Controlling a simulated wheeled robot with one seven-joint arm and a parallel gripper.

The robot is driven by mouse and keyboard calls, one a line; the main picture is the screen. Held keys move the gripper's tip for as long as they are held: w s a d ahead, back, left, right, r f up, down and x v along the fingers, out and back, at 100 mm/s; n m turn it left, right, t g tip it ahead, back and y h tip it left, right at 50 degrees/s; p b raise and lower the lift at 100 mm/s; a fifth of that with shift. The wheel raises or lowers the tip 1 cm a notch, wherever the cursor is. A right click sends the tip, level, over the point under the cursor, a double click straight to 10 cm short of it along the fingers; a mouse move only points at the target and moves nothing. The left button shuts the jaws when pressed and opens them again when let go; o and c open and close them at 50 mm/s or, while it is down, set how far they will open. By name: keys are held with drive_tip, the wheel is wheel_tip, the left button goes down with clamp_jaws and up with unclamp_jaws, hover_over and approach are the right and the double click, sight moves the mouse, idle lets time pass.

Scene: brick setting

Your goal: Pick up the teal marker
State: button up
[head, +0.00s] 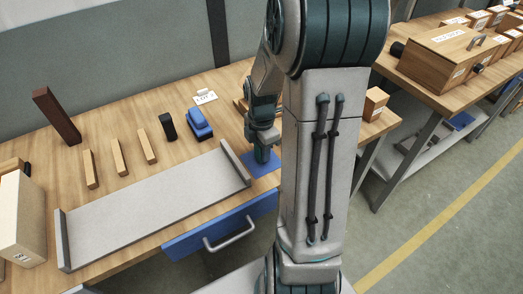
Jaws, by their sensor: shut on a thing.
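My gripper (262,153) is low over the blue mat (262,168) at the right part of the wooden table, pointing down. It is small in the head view and partly dark. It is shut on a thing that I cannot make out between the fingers. I cannot tell a teal marker apart from the teal parts of my own arm here. No teal marker shows lying clear on the table.
A grey tray (150,208) with raised ends fills the table front, left of the gripper. Behind it are a blue toy-like object (199,124), a black block (168,127) and several wooden blocks (118,156). A blue drawer (222,228) is below. My arm column hides the table's right part.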

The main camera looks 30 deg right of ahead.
wheel_tip(320, 180, up, 10)
drive_tip(key=shift+r+p, duration=0.1)
drive_tip(key=shift+p, duration=0.3)
drive_tip(key=o, duration=0.4)
drive_tip(key=shift+c, duration=1)
